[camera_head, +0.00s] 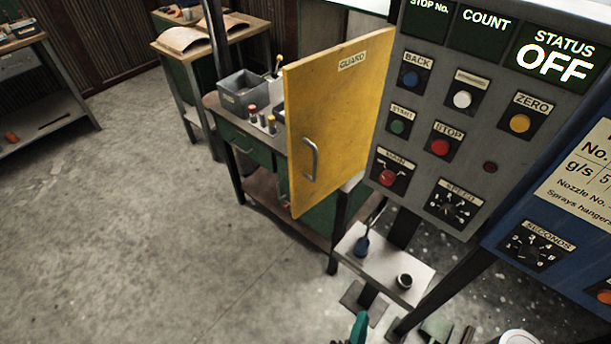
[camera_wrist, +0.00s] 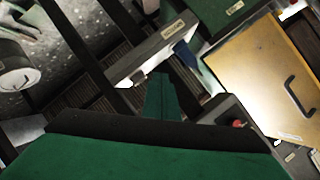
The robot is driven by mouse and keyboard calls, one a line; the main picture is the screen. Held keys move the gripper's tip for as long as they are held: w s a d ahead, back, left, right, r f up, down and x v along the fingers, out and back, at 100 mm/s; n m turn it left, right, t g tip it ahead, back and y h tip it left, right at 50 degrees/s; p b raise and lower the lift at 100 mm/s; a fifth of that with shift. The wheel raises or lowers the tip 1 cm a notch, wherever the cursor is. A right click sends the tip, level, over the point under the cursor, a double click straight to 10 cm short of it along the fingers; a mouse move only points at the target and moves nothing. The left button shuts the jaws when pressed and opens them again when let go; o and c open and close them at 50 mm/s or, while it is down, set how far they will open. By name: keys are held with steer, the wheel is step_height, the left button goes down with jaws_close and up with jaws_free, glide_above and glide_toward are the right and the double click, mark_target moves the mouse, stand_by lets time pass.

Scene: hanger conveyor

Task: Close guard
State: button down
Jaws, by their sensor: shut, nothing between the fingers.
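The guard (camera_head: 335,120) is a flat yellow panel with its name on a label near the top and a grey bar handle (camera_head: 310,158) low on its left side. It stands out edgewise to the left of the control panel, seemingly open. In the wrist view the guard (camera_wrist: 265,75) shows at the right, with its dark handle (camera_wrist: 297,97). My gripper (camera_wrist: 160,96) is shut and empty, its green fingers together, apart from the guard and left of the handle there. In the head view only a green tip of my gripper (camera_head: 358,328) shows at the bottom edge, below the guard.
The grey control panel (camera_head: 475,130) with buttons and a status display reading OFF stands right of the guard. A blue box (camera_head: 560,215) adjoins it. A small shelf (camera_head: 385,265) holds a cup and a blue-handled tool. A workbench (camera_head: 225,115) stands behind. Floor at left is clear.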

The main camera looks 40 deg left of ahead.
steer(key=w+a+r+m+y, duration=0.1)
steer(key=w+a+r+y, duration=0.35)
steer(key=w, duration=0.35)
steer(key=n+g+y, duration=0.6)
steer(key=g+y, duration=0.3)
steer(key=y, duration=0.1)
glide_toward(296, 168)
steer(key=x, duration=0.6)
steer(key=shift+a, duration=0.2)
